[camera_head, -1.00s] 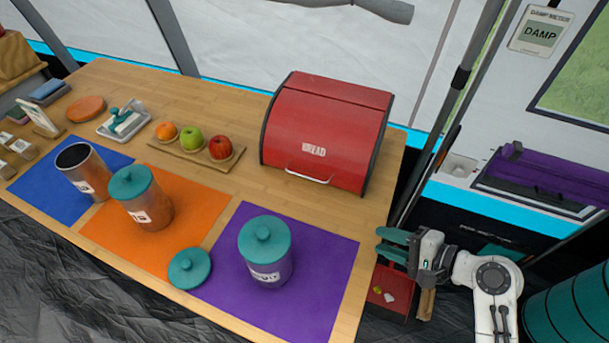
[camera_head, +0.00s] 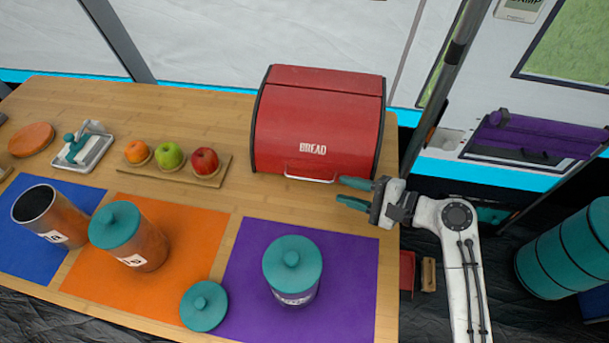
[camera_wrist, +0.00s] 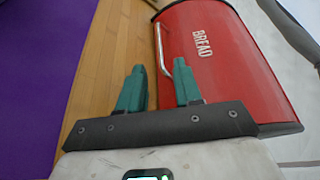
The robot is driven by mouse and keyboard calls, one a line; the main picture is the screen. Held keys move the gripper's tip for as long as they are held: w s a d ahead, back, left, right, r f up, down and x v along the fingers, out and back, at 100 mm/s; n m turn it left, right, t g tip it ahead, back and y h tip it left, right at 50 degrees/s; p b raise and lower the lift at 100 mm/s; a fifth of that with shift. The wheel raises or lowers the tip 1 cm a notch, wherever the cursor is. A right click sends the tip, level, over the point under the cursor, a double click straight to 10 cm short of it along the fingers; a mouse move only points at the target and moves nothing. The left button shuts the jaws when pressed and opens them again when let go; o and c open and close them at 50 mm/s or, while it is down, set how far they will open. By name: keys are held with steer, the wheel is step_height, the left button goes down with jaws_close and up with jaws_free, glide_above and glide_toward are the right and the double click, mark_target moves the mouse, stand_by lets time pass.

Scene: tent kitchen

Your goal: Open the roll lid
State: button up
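The red bread box (camera_head: 318,115) stands at the back right of the wooden table, with its curved roll lid (camera_head: 315,140) down. A thin metal handle (camera_head: 310,177) runs along the lid's lower front edge. My gripper (camera_head: 346,193) is open, with teal fingers apart, just to the right of the handle and in front of the box. In the wrist view the open fingers (camera_wrist: 158,80) point toward the handle (camera_wrist: 163,50), whose near end lies between their tips in the picture. I cannot tell whether they touch it. The lid (camera_wrist: 215,60) fills the right there.
A purple mat (camera_head: 345,260) with a teal-lidded canister (camera_head: 292,268) lies in front of the box. A fruit board (camera_head: 205,178) is left of it. A loose teal lid (camera_head: 203,305) lies between mats. The table strip before the box is clear.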

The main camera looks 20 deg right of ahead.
mark_target(316, 181)
steer(key=x, duration=0.9)
steer(key=shift+w+a, duration=0.25)
steer(key=shift+w, duration=0.05)
steer(key=shift+c, duration=0.3)
jaws_close()
